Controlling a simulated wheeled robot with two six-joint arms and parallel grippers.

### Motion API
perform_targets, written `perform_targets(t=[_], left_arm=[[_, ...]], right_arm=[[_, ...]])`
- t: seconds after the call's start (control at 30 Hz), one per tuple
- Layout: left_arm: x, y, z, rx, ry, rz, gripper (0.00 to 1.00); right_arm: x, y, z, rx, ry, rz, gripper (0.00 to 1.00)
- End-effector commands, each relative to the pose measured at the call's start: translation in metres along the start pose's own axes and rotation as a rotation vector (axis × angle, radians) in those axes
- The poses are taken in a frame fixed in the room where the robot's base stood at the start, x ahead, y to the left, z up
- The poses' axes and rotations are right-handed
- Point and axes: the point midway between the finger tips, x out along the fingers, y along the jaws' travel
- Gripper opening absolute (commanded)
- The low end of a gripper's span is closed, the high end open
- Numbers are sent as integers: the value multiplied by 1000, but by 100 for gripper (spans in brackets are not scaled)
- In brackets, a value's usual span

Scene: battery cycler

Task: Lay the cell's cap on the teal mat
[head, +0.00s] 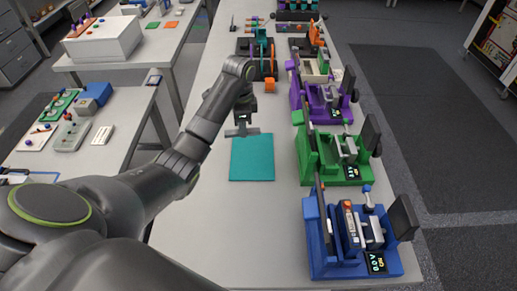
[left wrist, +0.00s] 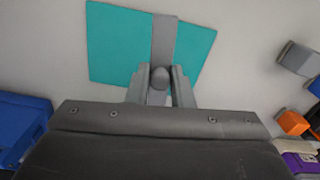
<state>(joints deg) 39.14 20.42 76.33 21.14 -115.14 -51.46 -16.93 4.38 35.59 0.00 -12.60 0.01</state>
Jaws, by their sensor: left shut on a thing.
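The teal mat (head: 252,160) lies flat on the long table. My left gripper (head: 242,121) is at the mat's far edge in the head view. It is shut on a grey piece that looks like the cap (head: 240,132). In the left wrist view the two fingers (left wrist: 160,76) close on its round knob, and its flat grey bar (left wrist: 165,38) reaches across the teal mat (left wrist: 115,42). Whether the cap touches the mat or hangs above it, I cannot tell. A cell (head: 350,228) appears to stand in the blue cradle (head: 318,242). My right gripper is not in view.
Green (head: 312,160) and purple (head: 299,107) cradles stand in a row beyond the blue one. An orange block (head: 270,86) sits beyond the mat. The tabletop left of and nearer than the mat is clear. A side table (head: 112,148) holds several trays.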

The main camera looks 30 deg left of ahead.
Motion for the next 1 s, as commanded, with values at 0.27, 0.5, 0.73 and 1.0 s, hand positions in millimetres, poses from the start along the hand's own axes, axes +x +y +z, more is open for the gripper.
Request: perform_targets(t=[0.27,0.5,0.73,1.0], left_arm=[[-16,12,-15,527,2,0,0],[-21,18,-23,834,1,-1,0],[-16,20,-25,919,1,0,0],[18,20,-25,918,1,0,0]], right_arm=[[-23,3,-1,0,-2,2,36],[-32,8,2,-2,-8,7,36],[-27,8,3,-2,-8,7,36],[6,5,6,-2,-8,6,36]])
